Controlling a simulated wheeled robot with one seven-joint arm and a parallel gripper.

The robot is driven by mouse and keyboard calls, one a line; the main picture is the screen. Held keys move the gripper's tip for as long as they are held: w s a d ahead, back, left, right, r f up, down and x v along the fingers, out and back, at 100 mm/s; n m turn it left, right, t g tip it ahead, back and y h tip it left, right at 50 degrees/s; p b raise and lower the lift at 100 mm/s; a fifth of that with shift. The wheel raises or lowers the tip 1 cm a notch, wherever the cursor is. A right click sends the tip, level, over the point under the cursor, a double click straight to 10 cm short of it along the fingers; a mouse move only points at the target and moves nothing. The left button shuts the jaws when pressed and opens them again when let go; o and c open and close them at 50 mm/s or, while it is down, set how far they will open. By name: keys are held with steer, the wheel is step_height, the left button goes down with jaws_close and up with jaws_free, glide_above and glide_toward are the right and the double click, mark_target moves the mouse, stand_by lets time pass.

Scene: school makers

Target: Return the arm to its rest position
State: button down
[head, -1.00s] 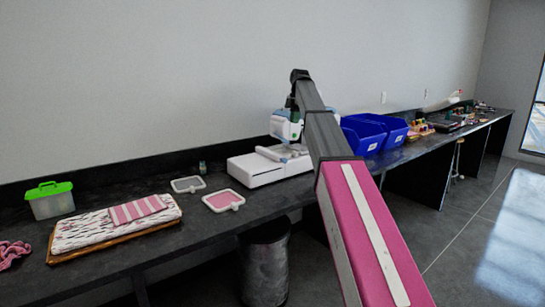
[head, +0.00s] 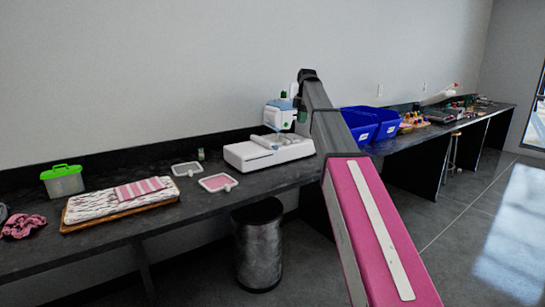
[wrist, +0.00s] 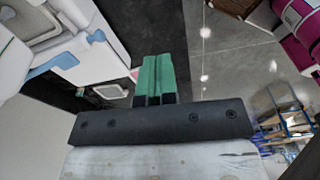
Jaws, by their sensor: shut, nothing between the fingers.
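My arm, with a pink upper link (head: 352,190), reaches up and away across the head view to a dark elbow (head: 307,75). Past the elbow it folds down in front of the white machine, and the gripper itself is mostly hidden there. In the wrist view, my gripper (wrist: 157,75) shows two green fingers lying together, shut with nothing between them. It is clear of the counter objects, with the dark counter edge and grey floor beyond it.
A white embroidery machine (head: 266,152) stands on the dark counter (head: 95,238) close behind my arm. Blue bins (head: 358,124) are to its right. Framed hoops (head: 217,183), folded cloth (head: 110,203) and a green-lidded box (head: 63,182) lie left. A dark bin (head: 258,245) stands below; floor at right is open.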

steer(key=s+d+f+m, duration=0.1)
steer(key=s+f+m, duration=0.35)
steer(key=f, duration=0.55)
steer(key=s+d+f+m, duration=0.1)
steer(key=s+f+m, duration=0.3)
steer(key=f, duration=0.6)
steer(key=s+d+f+m, duration=0.1)
steer(key=s+f+m, duration=0.2)
steer(key=s+f, duration=0.5)
steer(key=s+d+f+m+t+h, duration=0.1)
steer(key=s+d+f+m, duration=0.2)
steer(key=s+f+m, duration=0.9)
steer(key=s+f, duration=0.7)
steer(key=f, duration=0.2)
steer(key=shift+s, duration=0.4)
steer(key=shift+w+f+m, duration=0.1)
steer(key=shift+m, duration=0.15)
